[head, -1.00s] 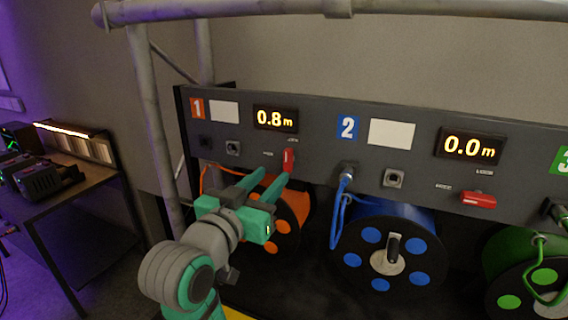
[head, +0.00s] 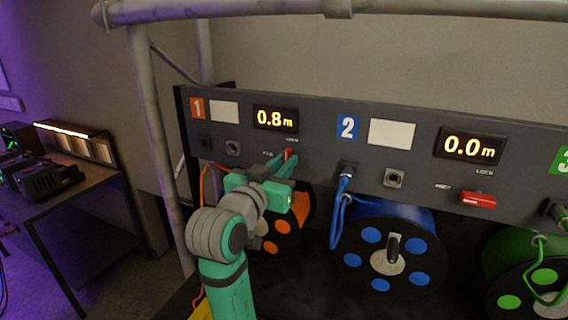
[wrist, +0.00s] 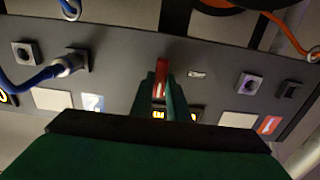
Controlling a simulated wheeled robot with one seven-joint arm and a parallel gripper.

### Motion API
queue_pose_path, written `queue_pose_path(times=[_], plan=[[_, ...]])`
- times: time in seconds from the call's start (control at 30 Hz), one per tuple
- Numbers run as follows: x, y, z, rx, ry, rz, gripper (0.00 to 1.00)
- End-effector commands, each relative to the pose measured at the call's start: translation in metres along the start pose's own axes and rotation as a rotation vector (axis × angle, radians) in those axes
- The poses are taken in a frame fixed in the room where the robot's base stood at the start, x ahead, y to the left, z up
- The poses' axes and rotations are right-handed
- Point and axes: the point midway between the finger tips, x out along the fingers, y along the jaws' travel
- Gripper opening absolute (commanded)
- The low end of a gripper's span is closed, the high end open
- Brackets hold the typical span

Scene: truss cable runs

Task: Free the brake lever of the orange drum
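The orange drum (head: 283,226) hangs under panel section 1, partly hidden by my arm. Its red brake lever (head: 289,153) is on the panel above it, below the 0.8 m display (head: 275,118). The lever stands upright, toward its LOCK label, with a second label to its left. My gripper (head: 282,166) reaches the lever from the front. In the wrist view the lever (wrist: 161,78) stands between the two green fingertips, which close in on both its sides. The lever's lower part is hidden by the fingers in the head view.
The blue drum (head: 388,250), with its red lever (head: 478,199) lying horizontal, is to the right, and a green drum (head: 522,275) is beyond it. An orange cable (head: 203,182) hangs left of my gripper. A grey truss post (head: 150,120) stands at the left.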

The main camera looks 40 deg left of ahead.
Motion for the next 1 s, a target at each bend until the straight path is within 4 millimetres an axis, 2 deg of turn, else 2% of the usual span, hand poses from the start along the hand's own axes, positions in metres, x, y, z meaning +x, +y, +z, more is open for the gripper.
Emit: queue_pose_path(times=[0.47,0.67,1.0], plan=[[-0.0002,-0.0002,-0.0001,-0.05,0.0,0.0,0.0],[-0.0001,-0.0008,0.0,-0.169,0.0,0.001,0.0],[0.0,-0.0033,0.0006,-0.48,0.0,0.001,0.0]])
